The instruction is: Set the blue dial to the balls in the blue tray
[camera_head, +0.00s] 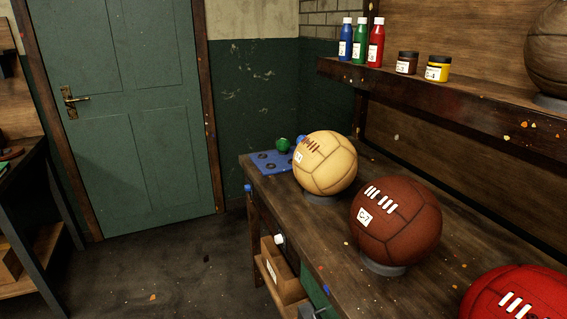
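A flat blue tray (262,167) with several dark round spots lies at the far left end of the workbench. A small green round thing (283,145) sits at its back edge. A small blue piece (300,139) shows behind the tan ball, partly hidden; I cannot tell what it is. No dial can be made out clearly. A small blue thing (248,188) is at the bench's left edge, too small to identify. The tan ball (326,165) stands in front of the tray's right side and hides part of it. My gripper is not in view.
A brown ball (397,222) and a red ball (515,295) stand along the workbench (345,262). The wall shelf (450,97) holds bottles, jars and a dark ball (546,50). Open floor (185,270) lies left of the bench, before a green door (130,110).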

